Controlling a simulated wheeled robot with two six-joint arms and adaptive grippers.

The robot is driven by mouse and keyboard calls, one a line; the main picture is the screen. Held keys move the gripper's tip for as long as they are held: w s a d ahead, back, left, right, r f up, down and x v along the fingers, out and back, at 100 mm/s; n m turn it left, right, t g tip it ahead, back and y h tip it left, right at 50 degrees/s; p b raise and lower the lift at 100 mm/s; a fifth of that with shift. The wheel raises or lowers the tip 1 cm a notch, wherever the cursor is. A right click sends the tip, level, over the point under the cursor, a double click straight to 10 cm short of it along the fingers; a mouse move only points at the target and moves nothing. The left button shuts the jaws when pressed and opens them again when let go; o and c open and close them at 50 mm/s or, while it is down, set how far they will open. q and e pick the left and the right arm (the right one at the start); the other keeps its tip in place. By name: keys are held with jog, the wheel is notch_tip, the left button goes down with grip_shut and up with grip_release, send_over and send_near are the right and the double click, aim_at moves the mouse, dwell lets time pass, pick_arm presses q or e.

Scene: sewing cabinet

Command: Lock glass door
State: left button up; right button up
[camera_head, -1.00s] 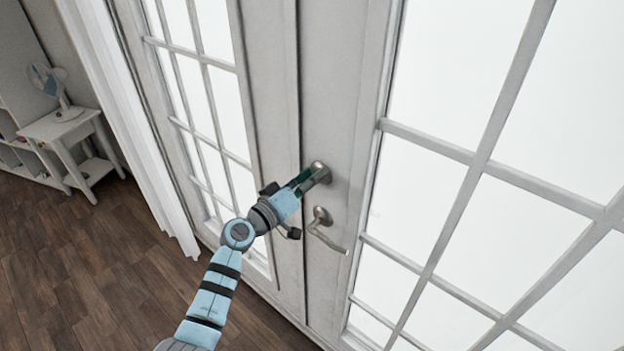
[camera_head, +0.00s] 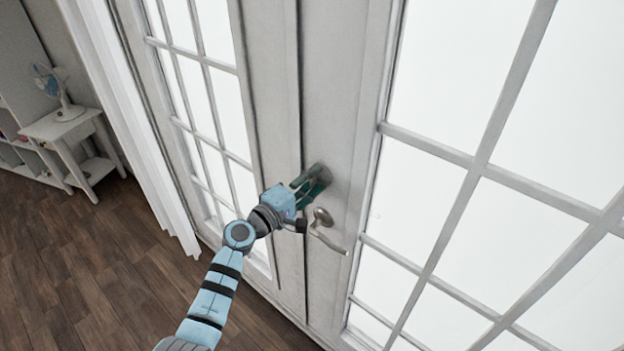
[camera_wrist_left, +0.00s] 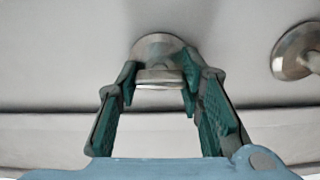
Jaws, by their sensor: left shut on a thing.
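The glass door (camera_head: 345,110) is white-framed with large panes and stands closed against the door beside it. My left gripper (camera_head: 318,178) is at the round metal lock above the door lever. In the left wrist view the lock (camera_wrist_left: 160,47) is a round plate with a flat thumb-turn (camera_wrist_left: 160,77) across it. The green fingers of my left gripper (camera_wrist_left: 160,88) stand on either side of the turn and are shut on it. In the head view the fingers hide most of the lock. My right gripper is not in view.
A curved metal lever handle (camera_head: 325,230) sits just below the lock, and its round base (camera_wrist_left: 297,52) shows at the right in the left wrist view. A white curtain (camera_head: 130,120) hangs at left. A small white table (camera_head: 62,125) carries a fan (camera_head: 52,85). The wooden floor is clear.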

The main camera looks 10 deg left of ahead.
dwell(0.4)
pick_arm(q)
jog(key=o, duration=1.2)
jog(key=v, duration=1.2)
